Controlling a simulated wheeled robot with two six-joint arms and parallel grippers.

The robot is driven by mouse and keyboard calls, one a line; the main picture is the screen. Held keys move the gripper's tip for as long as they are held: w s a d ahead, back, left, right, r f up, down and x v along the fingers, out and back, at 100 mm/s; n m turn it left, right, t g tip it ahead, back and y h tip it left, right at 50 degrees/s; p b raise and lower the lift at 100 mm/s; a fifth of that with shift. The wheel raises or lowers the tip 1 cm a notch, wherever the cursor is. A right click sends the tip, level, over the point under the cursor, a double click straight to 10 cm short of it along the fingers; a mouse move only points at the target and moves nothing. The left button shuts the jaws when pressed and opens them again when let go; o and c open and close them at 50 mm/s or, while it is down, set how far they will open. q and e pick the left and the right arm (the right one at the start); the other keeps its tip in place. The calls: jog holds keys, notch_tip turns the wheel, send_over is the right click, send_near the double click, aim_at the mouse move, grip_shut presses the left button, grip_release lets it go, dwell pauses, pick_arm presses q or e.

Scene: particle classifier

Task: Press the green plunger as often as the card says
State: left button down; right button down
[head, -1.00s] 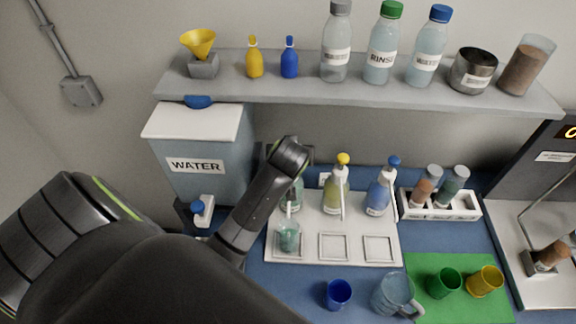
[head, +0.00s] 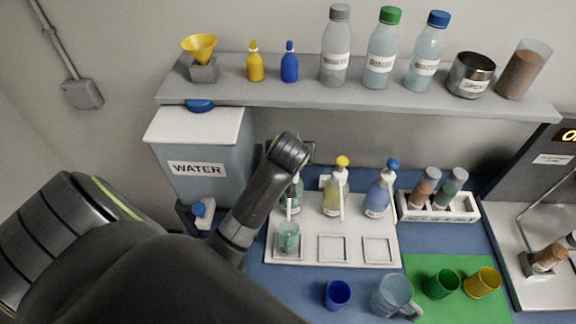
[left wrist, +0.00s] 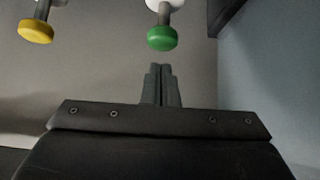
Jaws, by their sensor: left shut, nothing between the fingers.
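The green plunger (left wrist: 162,38) shows in the left wrist view, where bottles appear upside down. My left gripper (left wrist: 160,70) is shut and empty, its fingertips close to the plunger's cap with a small apparent gap. In the head view my left wrist hides the gripper and plunger; part of the green pump bottle (head: 297,200) shows beside it. A clear cup (head: 288,238) with teal liquid stands before that bottle on the white tray (head: 333,225). A small white card (head: 323,181) behind the bottles is mostly hidden and unreadable. My right gripper is not in view.
A yellow-topped pump bottle (head: 335,195) and a blue-topped one (head: 379,195) stand right of the green one. The grey water tank (head: 198,185) is at left. A blue cup (head: 338,294) and a jug (head: 390,298) stand in front. The shelf (head: 350,98) runs above.

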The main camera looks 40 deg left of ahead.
pick_arm(q)
jog(key=shift+f+b, duration=0.8)
jog(key=shift+f, duration=1.1)
jog(key=shift+r+p, duration=0.9)
jog(key=shift+r, duration=0.95)
